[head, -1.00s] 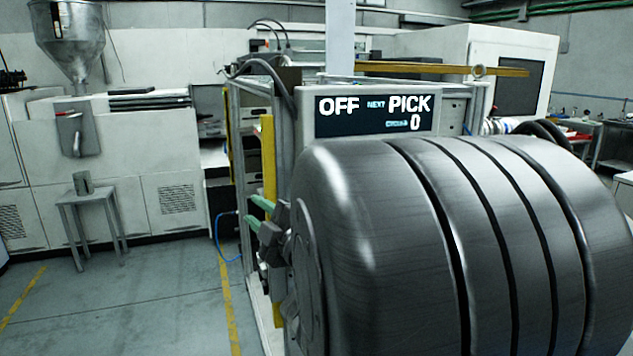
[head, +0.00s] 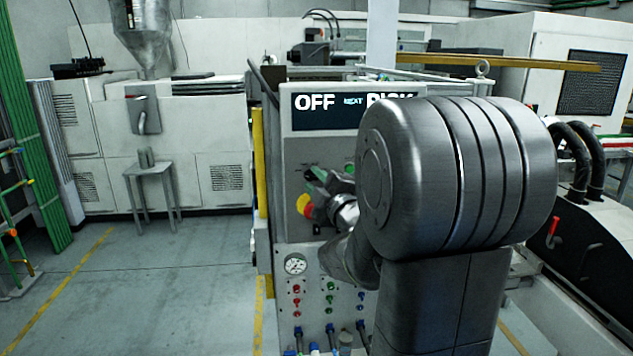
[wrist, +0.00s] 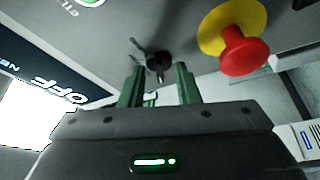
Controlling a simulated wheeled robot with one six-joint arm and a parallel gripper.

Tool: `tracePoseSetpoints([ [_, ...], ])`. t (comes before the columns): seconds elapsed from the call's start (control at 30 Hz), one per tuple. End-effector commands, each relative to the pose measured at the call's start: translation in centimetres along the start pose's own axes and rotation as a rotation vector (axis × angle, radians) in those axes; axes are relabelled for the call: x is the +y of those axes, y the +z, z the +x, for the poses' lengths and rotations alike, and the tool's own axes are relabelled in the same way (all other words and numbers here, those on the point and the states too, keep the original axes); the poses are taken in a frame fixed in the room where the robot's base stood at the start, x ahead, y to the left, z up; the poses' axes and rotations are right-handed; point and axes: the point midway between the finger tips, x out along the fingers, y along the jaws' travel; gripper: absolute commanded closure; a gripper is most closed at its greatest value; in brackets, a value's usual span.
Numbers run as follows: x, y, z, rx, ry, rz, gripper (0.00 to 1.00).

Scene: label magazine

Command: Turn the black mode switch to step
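The black mode switch (wrist: 157,62) is a small dark knob on the grey panel. In the wrist view it lies just ahead of my gripper (wrist: 159,68), between the lines of its two green fingers. The fingers are apart, with a clear gap and nothing held. I cannot tell how deep the knob sits between the tips. In the head view my gripper (head: 317,182) is at the panel's left part, and the switch cannot be made out there. The display (head: 316,103) above reads OFF and NEXT, with PICK partly covered by my arm.
A red emergency stop button (wrist: 244,52) on a yellow disc sticks out close beside the switch; it also shows in the head view (head: 304,204). Below are a gauge (head: 295,264) and several small coloured fittings. A green button (wrist: 89,2) is at the wrist view's top left.

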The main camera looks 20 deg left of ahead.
Motion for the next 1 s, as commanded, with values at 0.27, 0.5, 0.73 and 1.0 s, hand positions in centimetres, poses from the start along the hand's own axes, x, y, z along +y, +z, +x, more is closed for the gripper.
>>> tracePoseSetpoints([
  [0.27,0.0,0.0,0.0,0.000,0.000,0.000,1.00],
  [0.5,-0.1,0.0,-0.1,0.000,0.003,0.007,1.00],
  [0.73,-0.6,0.1,-0.1,0.002,0.030,0.067,1.00],
  [1.0,-1.1,0.2,-0.2,0.003,0.100,0.234,1.00],
])
